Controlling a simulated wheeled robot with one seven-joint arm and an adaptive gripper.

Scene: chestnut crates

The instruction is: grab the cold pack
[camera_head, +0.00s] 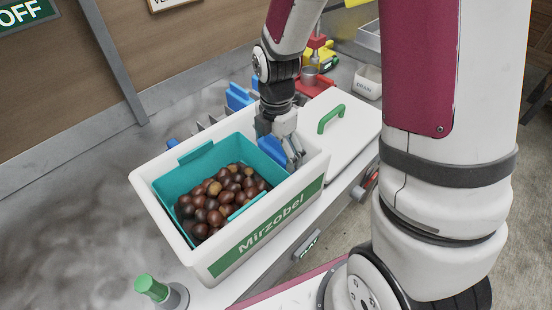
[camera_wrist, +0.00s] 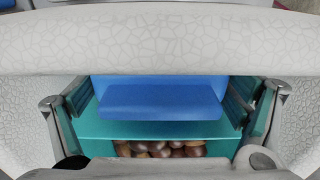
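The cold pack (camera_wrist: 160,100), a blue block, lies in the middle of the wrist view, between my gripper's two fingers. In the head view, part of the blue pack (camera_head: 272,148) shows at the far right end of the white crate (camera_head: 160,205), partly hidden by my gripper (camera_head: 290,148). My gripper points down into that end of the crate. In the wrist view my gripper (camera_wrist: 160,135) has its fingers wide apart, with gaps between them and the pack's sides. It is open and holds nothing.
A teal bin (camera_head: 178,170) with many chestnuts sits inside the crate. A white lid with a green handle (camera_head: 331,119) lies to the right. A green-topped post (camera_head: 152,289) stands at front left. Blue and red items stand behind my arm.

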